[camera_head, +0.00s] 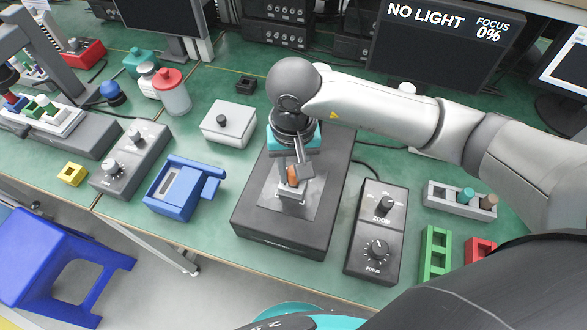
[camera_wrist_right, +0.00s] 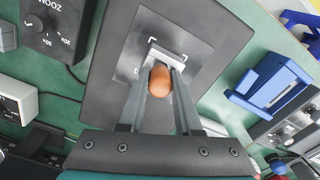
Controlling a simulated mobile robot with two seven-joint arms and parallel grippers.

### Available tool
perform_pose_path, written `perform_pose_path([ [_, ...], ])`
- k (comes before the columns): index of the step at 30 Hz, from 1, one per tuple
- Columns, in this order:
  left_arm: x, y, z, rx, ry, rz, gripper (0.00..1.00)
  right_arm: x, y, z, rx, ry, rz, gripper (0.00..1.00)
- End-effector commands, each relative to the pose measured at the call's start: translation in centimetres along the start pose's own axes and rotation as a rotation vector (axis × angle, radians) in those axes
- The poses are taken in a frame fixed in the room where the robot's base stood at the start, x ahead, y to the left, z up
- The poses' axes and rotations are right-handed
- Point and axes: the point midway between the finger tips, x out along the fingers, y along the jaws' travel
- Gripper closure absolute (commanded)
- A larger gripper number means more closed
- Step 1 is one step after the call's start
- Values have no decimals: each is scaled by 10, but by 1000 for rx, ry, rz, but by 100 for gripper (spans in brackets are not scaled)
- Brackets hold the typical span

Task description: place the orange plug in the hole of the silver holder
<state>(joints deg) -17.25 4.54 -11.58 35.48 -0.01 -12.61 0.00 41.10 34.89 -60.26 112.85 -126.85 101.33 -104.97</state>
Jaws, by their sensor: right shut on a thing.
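My right gripper (camera_head: 297,174) points down over the black base unit in the head view, its fingers shut on the orange plug (camera_head: 292,177). The wrist view shows the plug (camera_wrist_right: 160,81) between the two fingertips (camera_wrist_right: 162,84). The silver holder (camera_head: 291,195) stands on the grey plate of the base unit, directly below the plug. In the wrist view the holder (camera_wrist_right: 168,53) shows just beyond the plug, inside white corner marks. Its hole is hidden, and I cannot tell whether the plug touches the holder. My left gripper is out of view.
The black base unit (camera_head: 270,233) has a zoom and focus control box (camera_head: 375,232) to its right and a blue fixture (camera_head: 176,195) to its left. A white box with a knob (camera_head: 228,124) stands behind left. A monitor (camera_head: 440,35) reads "NO LIGHT, FOCUS 0%".

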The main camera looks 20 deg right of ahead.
Motion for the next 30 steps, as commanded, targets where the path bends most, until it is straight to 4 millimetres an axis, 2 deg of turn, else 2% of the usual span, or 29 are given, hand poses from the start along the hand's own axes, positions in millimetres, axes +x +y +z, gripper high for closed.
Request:
perform_pose_path([
  [9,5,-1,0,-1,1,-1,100,3,0,-1,1,2,-1,100],
  [10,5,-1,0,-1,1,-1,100,3,0,-1,1,2,0,66],
  [18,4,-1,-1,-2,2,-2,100,2,0,0,1,1,-1,37],
  [26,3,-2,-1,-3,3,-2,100,1,0,0,1,1,-1,37],
  [30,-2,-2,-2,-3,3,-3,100,-8,0,-1,1,4,-2,37],
])
